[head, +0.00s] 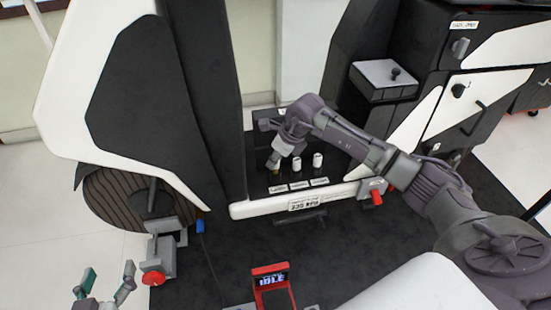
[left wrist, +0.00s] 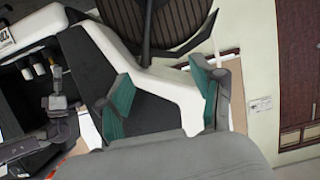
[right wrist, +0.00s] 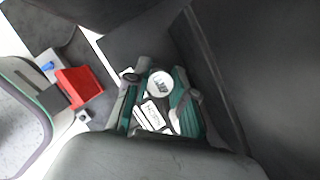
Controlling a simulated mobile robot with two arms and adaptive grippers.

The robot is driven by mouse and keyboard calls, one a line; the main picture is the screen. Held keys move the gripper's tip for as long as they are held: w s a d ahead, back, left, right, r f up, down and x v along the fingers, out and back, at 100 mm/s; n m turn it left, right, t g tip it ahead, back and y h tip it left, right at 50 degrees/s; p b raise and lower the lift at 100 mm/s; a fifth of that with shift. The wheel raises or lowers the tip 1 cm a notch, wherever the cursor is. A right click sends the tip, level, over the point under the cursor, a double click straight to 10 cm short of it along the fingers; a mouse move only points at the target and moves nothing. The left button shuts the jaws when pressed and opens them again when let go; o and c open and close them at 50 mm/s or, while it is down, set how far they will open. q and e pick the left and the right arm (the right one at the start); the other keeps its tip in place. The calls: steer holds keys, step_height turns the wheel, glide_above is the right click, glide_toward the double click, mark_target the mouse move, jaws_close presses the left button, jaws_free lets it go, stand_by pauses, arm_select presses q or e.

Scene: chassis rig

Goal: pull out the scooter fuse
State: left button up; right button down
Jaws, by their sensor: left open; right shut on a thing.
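Several short cylindrical fuses stand in a row on the dark footwell floor of the scooter. Two have clear white tops, a middle fuse (head: 296,163) and a right fuse (head: 317,160). My right gripper (head: 273,162) reaches down over the leftmost one and is shut on it. In the right wrist view this fuse (right wrist: 160,83) shows a round white labelled top between the green fingers. Whether it is still seated is hard to tell. My left gripper (head: 106,293) is open and empty at the lower left; its spread green fingers also show in the left wrist view (left wrist: 160,102).
Label plates (head: 298,185) lie in front of the fuses, too small to read. A red-framed display (head: 270,280) stands at the bottom. A clamp with a red knob (head: 153,278) is by the wheel. A grey-topped box (head: 383,75) with a knob stands behind my right arm.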

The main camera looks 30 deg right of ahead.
steer(key=shift+r, duration=0.35)
steer(key=shift+r+p, duration=0.35)
steer(key=shift+p, duration=0.15)
arm_select(q)
steer(key=s+a+f+g+y, duration=0.1)
steer(key=s+a+f+g, duration=0.1)
steer(key=s+f+g, duration=0.3)
steer(key=shift+s+a+f+p, duration=0.25)
steer(key=shift+s+f+p, duration=0.2)
steer(key=shift+f, duration=0.35)
arm_select(e)
steer(key=shift+r, duration=0.6)
steer(key=shift+r, duration=0.2)
steer(key=shift+r+p, duration=0.95)
steer(key=shift+r, duration=0.1)
arm_select(q)
steer(key=s+a+f+g+y+p, duration=0.1)
steer(key=s+a+g, duration=0.1)
steer(key=s+g, duration=0.3)
steer(key=shift+s+a+n+y+p, duration=0.3)
steer(key=shift+s+a+y+p, duration=0.1)
steer(key=shift+s, duration=1.45)
arm_select(e)
steer(key=shift+r, duration=1.25)
